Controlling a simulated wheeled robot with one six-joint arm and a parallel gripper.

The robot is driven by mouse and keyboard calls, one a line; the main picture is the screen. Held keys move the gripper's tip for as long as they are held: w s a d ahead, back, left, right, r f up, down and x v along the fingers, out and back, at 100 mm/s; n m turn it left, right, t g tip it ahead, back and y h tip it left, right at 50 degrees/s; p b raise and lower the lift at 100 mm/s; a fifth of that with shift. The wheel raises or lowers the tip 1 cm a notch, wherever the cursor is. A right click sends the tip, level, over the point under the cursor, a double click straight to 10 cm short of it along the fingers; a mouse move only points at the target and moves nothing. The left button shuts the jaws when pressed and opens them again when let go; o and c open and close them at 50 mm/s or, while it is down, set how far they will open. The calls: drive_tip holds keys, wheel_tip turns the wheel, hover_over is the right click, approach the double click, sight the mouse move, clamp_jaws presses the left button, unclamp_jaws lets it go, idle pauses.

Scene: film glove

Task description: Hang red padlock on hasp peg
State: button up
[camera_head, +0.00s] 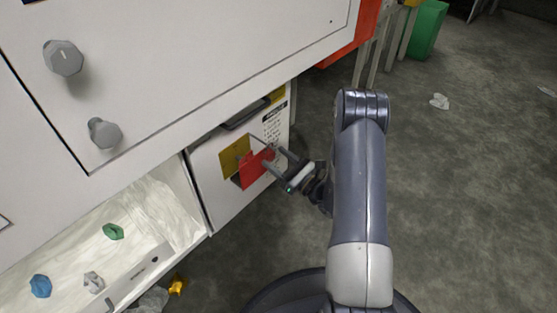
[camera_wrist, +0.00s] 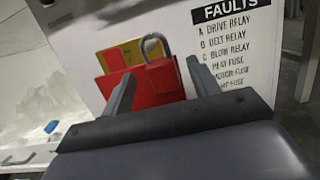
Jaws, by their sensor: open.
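The red padlock (camera_wrist: 165,82) with its grey shackle (camera_wrist: 154,46) is upright in front of a white panel in the wrist view. A yellow plate (camera_wrist: 123,56) and another red surface (camera_wrist: 108,86) show behind and left of it. My gripper (camera_wrist: 163,88) is open, with one finger on each side of the padlock. I cannot tell whether the fingers touch it. In the head view, my gripper (camera_head: 262,152) reaches the red patch (camera_head: 254,170) beside the yellow plate (camera_head: 234,157). I cannot make out the hasp peg or whether the shackle is around it.
The white panel (camera_head: 222,192) carries a black-lettered faults list (camera_wrist: 232,50) to the right. Grey knobs (camera_head: 64,58) stick out from the upper white cabinet. Floor to the right of my arm is mostly clear.

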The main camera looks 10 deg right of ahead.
drive_tip(key=p+v, duration=0.3)
drive_tip(key=v, duration=0.7)
drive_tip(key=shift+s+d, duration=0.2)
drive_tip(key=shift+s, duration=0.1)
drive_tip(key=b+x, duration=0.3)
drive_tip(key=x, duration=0.7)
drive_tip(key=shift+w+a, duration=0.25)
drive_tip(key=shift+d+r, duration=0.15)
drive_tip(key=shift+r, duration=0.05)
drive_tip(key=shift+s+d+r, duration=0.2)
drive_tip(key=shift+s+d, duration=0.05)
drive_tip(key=shift+s, duration=0.15)
